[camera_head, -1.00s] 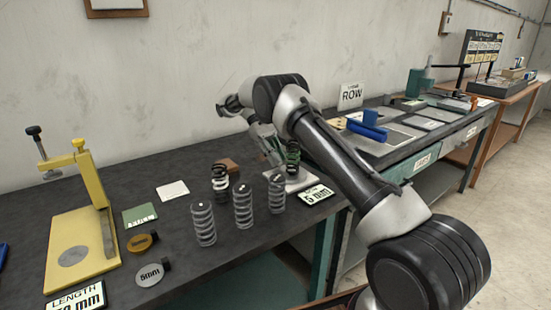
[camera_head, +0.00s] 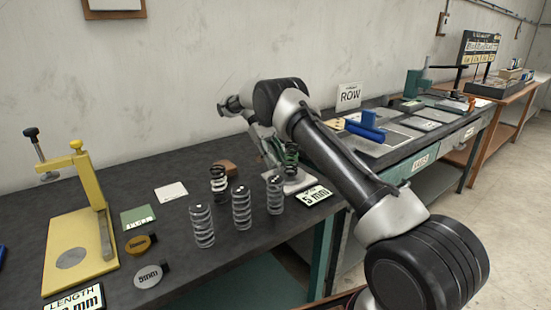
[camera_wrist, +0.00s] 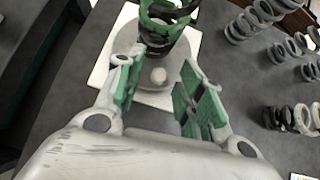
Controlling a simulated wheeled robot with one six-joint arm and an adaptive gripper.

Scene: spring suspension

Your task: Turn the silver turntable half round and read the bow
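The silver turntable (camera_wrist: 183,62) is a round grey disc on a white square plate (camera_wrist: 98,72) in the wrist view. A small pale knob (camera_wrist: 158,76) stands on its near side. A dark spring with green parts (camera_wrist: 165,20) stands on the disc, and its top is cut off by the frame. My gripper (camera_wrist: 158,70) is open, with its green-padded fingers on either side of the knob and a gap visible on both sides. In the head view the spring (camera_head: 291,156) shows beside my gripper, which partly hides the turntable. No bow reading is legible.
Several loose coil springs (camera_head: 241,208) stand close to the left of the turntable. A yellow gauge stand (camera_head: 80,225) is at the far left. A blue tool (camera_head: 366,126) lies on the bench to the right.

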